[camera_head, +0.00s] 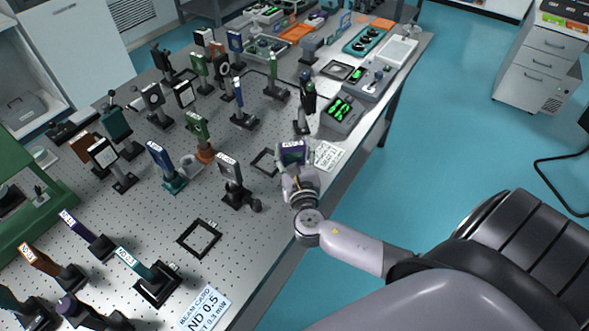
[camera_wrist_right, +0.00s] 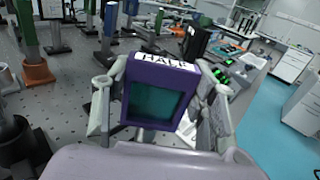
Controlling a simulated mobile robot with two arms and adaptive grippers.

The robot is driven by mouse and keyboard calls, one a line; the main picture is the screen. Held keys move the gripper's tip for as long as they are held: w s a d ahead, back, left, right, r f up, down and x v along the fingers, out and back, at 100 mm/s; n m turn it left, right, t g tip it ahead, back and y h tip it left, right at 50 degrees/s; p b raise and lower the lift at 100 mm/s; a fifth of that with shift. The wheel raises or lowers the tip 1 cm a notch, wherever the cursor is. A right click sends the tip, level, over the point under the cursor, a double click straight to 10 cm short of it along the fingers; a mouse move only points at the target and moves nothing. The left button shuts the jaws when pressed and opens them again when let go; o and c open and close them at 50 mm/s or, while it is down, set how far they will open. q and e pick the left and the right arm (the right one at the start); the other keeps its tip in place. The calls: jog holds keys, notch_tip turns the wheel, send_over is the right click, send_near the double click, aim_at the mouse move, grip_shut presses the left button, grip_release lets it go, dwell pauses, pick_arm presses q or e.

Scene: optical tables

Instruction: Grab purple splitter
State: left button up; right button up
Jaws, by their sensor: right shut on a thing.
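The purple splitter (camera_wrist_right: 158,93) is a square purple frame with a dark teal pane and a white label on top reading roughly "HALF". In the wrist view it stands upright between the two fingers of my right gripper (camera_wrist_right: 160,105), which is shut on it. In the head view the purple splitter (camera_head: 292,152) shows at the tip of my right gripper (camera_head: 294,170), near the table's right edge. Its lower part is hidden by the gripper. My left gripper is not in view.
The perforated optical table (camera_head: 215,180) holds several labelled posts and mounts left of and beyond the gripper. An empty square black frame (camera_head: 199,238) lies nearer. A printed card (camera_head: 327,155) and a box with green digits (camera_head: 341,111) lie close by.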

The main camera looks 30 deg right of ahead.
grip_shut()
jog(key=shift+r, duration=0.25)
